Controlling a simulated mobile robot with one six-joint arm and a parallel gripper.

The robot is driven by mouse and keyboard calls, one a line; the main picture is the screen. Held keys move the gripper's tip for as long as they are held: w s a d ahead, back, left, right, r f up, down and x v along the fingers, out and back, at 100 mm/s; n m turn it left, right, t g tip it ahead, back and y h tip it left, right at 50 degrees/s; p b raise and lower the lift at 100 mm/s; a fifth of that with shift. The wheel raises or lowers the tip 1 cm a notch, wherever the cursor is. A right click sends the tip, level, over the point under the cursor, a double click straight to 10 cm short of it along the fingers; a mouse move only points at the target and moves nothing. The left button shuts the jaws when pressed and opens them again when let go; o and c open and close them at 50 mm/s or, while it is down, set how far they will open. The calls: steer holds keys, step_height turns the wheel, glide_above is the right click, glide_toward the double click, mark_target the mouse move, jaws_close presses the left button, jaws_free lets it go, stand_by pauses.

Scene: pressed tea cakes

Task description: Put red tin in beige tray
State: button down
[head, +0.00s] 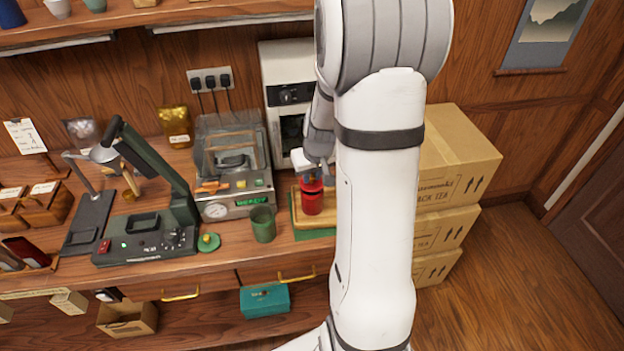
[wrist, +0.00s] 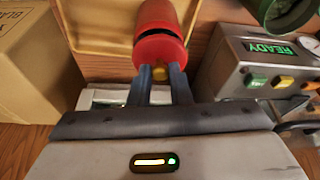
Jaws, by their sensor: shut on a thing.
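The red tin (head: 312,199) is a small upright cylinder with a red lid and a yellow knob. My gripper (head: 313,173) is above it, with its fingers closed on the knob, as the wrist view shows at the fingertips (wrist: 161,73). In the wrist view the tin (wrist: 160,18) hangs beyond the fingers. The beige tray (head: 298,214) is a shallow wooden tray on the counter, and the tin is over it in the head view. The tray (wrist: 98,38) lies behind the tin in the wrist view. I cannot tell whether the tin's base touches it.
A green cup (head: 263,224) stands just left of the tray. Left of it is a metal machine (head: 240,201) with a READY display. A white appliance (head: 285,65) stands behind. Stacked cardboard boxes (head: 455,160) are to the right, partly behind my arm.

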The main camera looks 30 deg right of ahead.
mark_target(313, 178)
step_height(313, 178, up, 8)
steer(key=shift+f+b, duration=0.25)
steer(key=shift+b, duration=0.45)
steer(key=shift+s+b, duration=0.1)
steer(key=shift+b, duration=0.3)
steer(key=shift+f+b, duration=3.1)
steer(key=shift+f, duration=0.75)
steer(key=shift+r, duration=0.1)
steer(key=shift+f+b, duration=0.2)
steer(key=shift+b, duration=0.45)
steer(key=c, duration=0.8)
jaws_free()
steer(key=shift+o, duration=0.2)
